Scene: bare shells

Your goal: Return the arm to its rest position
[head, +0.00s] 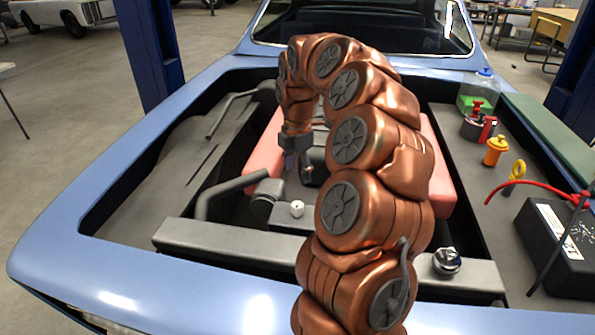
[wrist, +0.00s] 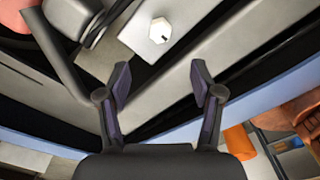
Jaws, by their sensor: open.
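My arm (head: 385,165) is copper-coloured and arches up from the front of a blue car over its open engine bay. My gripper (head: 292,165) hangs down at the arm's far end, above the red engine part, and is small and partly dark there. In the wrist view my gripper (wrist: 160,82) has its two dark fingers spread apart with nothing between them. Below the fingers lie grey and black bay parts and the blue car edge (wrist: 275,95).
A white cap (head: 297,208) sits on a grey block near a black hose (head: 235,190). A blue post (head: 155,50) stands left.

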